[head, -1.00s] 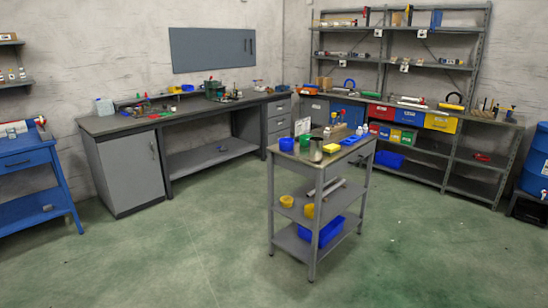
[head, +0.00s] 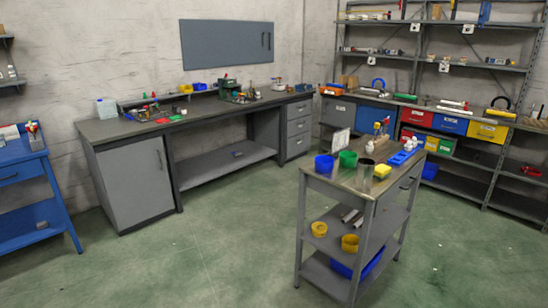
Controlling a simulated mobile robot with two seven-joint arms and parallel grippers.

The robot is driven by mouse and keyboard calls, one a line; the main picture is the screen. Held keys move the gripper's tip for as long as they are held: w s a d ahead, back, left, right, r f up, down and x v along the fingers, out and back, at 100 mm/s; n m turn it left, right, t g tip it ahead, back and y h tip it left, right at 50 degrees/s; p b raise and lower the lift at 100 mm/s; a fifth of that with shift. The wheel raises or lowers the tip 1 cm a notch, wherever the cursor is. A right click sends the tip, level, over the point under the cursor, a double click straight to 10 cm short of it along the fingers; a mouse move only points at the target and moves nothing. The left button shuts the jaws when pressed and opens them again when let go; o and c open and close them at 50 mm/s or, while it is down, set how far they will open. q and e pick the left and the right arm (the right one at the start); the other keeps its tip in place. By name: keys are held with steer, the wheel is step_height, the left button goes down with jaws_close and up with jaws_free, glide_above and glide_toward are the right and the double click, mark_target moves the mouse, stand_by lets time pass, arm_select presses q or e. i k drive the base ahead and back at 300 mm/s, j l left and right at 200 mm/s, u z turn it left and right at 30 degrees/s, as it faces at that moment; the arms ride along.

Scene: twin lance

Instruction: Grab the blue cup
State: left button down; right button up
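The blue cup (head: 324,165) stands upright on the top of a grey cart (head: 337,185), at its left front corner in the head view. A green cup (head: 348,159) stands just to its right, and a metal-grey cup (head: 366,170) stands further right. Neither of my grippers shows in the head view, and nothing is seen touching the blue cup.
The cart top also holds a yellow block (head: 382,171) and a blue tray (head: 401,157). Its shelf holds yellow cups (head: 350,243). A workbench (head: 130,130) lines the back wall; a blue table (head: 30,180) is left. Green floor (head: 220,240) before the cart is clear.

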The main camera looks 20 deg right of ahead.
mark_target(324, 164)
steer(key=i+z, duration=0.1)
steer(key=i, duration=0.6)
steer(key=i+j, duration=0.2)
steer(key=i, duration=0.45)
steer(key=i+j+z, duration=0.1)
steer(key=i+z, duration=0.3)
steer(key=i+j+z, duration=0.2)
steer(key=i+z, duration=0.25)
steer(key=i+j+z, duration=0.6)
steer(key=j+z, duration=0.25)
steer(key=l, duration=0.1)
